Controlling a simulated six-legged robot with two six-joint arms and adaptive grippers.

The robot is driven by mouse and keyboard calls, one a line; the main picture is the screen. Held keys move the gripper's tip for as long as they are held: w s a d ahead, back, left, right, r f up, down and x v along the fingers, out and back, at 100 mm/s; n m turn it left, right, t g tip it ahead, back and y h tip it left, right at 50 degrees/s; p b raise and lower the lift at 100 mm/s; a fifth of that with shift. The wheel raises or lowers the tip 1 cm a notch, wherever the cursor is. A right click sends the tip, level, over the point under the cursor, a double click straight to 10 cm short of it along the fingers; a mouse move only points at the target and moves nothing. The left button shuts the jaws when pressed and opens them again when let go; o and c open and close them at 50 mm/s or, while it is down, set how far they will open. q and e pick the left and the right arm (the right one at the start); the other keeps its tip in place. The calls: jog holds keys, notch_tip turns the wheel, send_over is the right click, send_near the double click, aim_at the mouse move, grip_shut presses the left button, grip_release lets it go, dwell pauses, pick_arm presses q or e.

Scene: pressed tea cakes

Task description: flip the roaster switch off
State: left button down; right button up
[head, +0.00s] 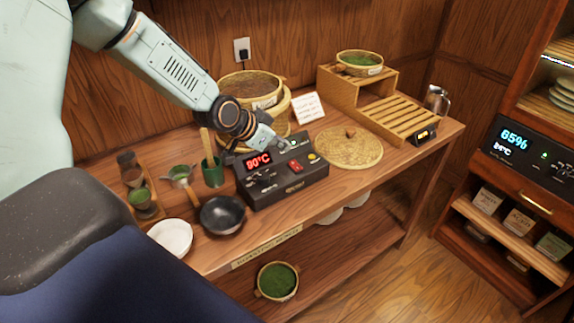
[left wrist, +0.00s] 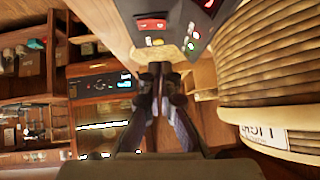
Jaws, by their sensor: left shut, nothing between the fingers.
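The roaster control box (head: 290,190) is black and stands on the wooden bench, with a red display (head: 258,161) reading about 80°C. A red rocker switch (head: 295,166) sits on its top face, right of the display. In the left wrist view a red switch (left wrist: 152,25) shows at the top on a dark panel, beyond the fingertips. I cannot tell which way it is tipped. My left gripper (head: 275,143) is shut and empty, over the back edge of the box. Its closed fingers show in the left wrist view (left wrist: 160,72), apart from the switch. My right gripper is out of view.
A slatted wooden rack (head: 398,118) stands at the back right.

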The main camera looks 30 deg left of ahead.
aim_at(294, 163)
pick_arm(q)
jog(key=shift+w+d+f+b, duration=0.1)
jog(key=shift+w+f+b, duration=0.25)
jog(key=shift+f, duration=0.2)
jog(key=shift+b+x, duration=0.4)
jog(key=shift+x, duration=0.75)
notch_tip(294, 163, down, 2)
jog(key=shift+f, duration=0.1)
jog(key=shift+w+a+f, duration=0.15)
jog(key=shift+a+f, duration=0.1)
jog(key=shift+f, duration=0.5)
jog(key=shift+r, duration=0.1)
jog(key=shift+f, duration=0.35)
